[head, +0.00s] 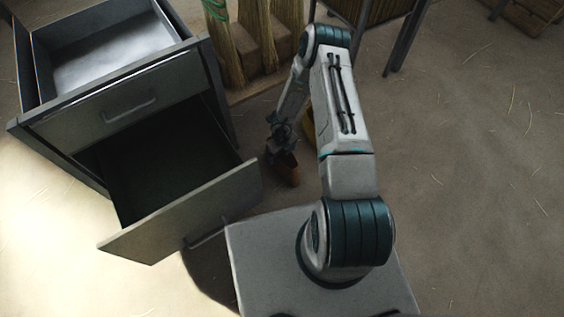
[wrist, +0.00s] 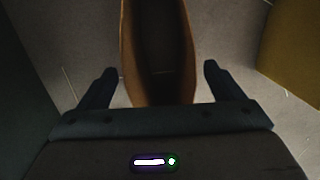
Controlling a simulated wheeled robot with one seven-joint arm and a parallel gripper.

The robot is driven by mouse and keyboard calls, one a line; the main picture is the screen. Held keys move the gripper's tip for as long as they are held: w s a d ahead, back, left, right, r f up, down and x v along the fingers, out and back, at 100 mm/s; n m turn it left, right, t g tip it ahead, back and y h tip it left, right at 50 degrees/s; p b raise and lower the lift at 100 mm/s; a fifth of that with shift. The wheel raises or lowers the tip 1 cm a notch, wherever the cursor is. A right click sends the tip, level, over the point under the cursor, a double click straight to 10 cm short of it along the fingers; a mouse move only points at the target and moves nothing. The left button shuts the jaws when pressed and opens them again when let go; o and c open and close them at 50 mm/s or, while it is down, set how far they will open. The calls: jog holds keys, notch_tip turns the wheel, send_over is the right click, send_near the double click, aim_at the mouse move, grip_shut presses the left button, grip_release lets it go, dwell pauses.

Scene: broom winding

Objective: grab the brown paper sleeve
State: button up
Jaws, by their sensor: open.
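The brown paper sleeve (wrist: 128,60) shows in the wrist view as an open, long brown shape that stretches from the top edge down between my fingers. Its dark inside faces the camera. My gripper (wrist: 156,80) is open, with one finger on each side of the sleeve and a gap visible on both sides. In the head view a small brown piece (head: 288,168), which appears to be the sleeve, is at the end of my gripper (head: 279,150), low near the floor. My arm partly hides this area.
Bundles of straw (head: 230,55) stand behind. A yellow thing (wrist: 295,50) is at the right in the wrist view.

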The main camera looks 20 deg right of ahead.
notch_tip(320, 180, down, 3)
jog(key=shift+b, duration=0.5)
jog(key=c, duration=1)
jog(key=shift+c, duration=0.2)
